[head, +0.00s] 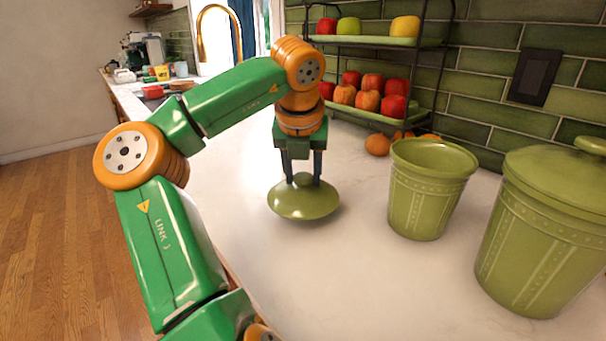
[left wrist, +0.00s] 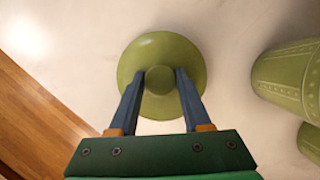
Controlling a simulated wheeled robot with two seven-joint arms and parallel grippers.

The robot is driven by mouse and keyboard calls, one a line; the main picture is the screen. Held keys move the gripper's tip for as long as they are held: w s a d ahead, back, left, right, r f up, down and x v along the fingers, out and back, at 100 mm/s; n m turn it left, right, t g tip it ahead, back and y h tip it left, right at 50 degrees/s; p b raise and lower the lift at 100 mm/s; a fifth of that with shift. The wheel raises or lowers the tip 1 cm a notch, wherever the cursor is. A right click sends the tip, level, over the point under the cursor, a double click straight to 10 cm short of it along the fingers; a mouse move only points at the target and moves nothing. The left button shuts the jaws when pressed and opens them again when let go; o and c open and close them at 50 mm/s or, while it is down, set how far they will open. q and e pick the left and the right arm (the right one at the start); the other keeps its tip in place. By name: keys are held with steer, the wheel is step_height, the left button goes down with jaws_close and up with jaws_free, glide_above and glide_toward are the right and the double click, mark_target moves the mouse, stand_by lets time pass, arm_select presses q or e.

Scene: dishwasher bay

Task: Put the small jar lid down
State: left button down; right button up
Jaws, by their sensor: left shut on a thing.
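The small jar lid (head: 303,202) is round, green and glossy, with a knob on top. It is at the counter, left of the open green jar (head: 428,190). I cannot tell whether its rim touches the counter. My left gripper (head: 303,181) points down from above, shut on the lid's knob. In the left wrist view the lid (left wrist: 190,57) shows below the fingers (left wrist: 160,88), with the knob between them. The open jar stands upright with no lid on it. My right gripper is not in view.
A larger lidded green jar (head: 540,235) stands at the right. A two-tier fruit stand (head: 370,121) is behind, with oranges (head: 377,145) at its foot. The white counter (head: 350,270) is clear in front of the lid. Its edge and the wood floor are at the left.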

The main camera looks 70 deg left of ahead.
mark_target(302, 179)
arm_select(q)
step_height(302, 179, down, 2)
steer(key=shift+d+f+b, duration=0.1)
steer(key=shift+f+b, duration=0.1)
steer(key=shift+b, duration=0.15)
steer(key=shift+f, duration=0.3)
steer(key=shift+f, duration=0.15)
steer(key=shift+c, duration=1.8)
jaws_free()
